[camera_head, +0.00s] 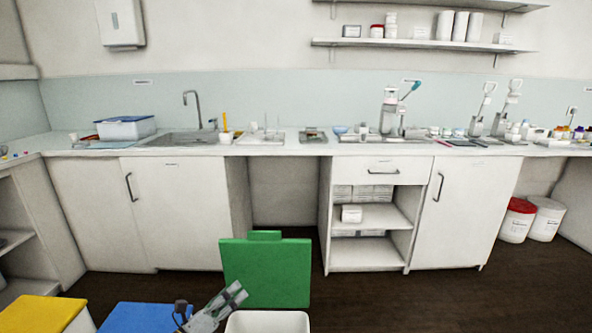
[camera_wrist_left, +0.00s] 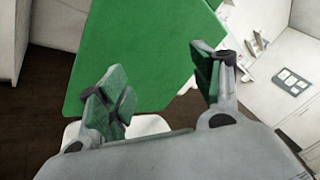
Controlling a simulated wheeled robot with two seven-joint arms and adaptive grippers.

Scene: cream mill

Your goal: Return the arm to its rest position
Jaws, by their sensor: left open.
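My left gripper (camera_head: 236,292) comes in at the bottom of the head view, just left of a white open bin and in front of an upright green lid. In the left wrist view its two green-padded fingers (camera_wrist_left: 160,85) stand wide apart with nothing between them. The green lid (camera_head: 266,272) fills much of the wrist view (camera_wrist_left: 135,45) beyond the fingers. The white bin (camera_head: 268,322) shows only its top at the bottom edge; its inside is mostly cut off. My right gripper is not in either view.
A blue lid (camera_head: 140,317) and a yellow lid (camera_head: 42,314) are at the lower left. A long white counter (camera_head: 200,148) with a sink and lab items runs across the back. Dark floor (camera_head: 370,300) is clear to the right. White tubs, one red-lidded (camera_head: 517,220), stand far right.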

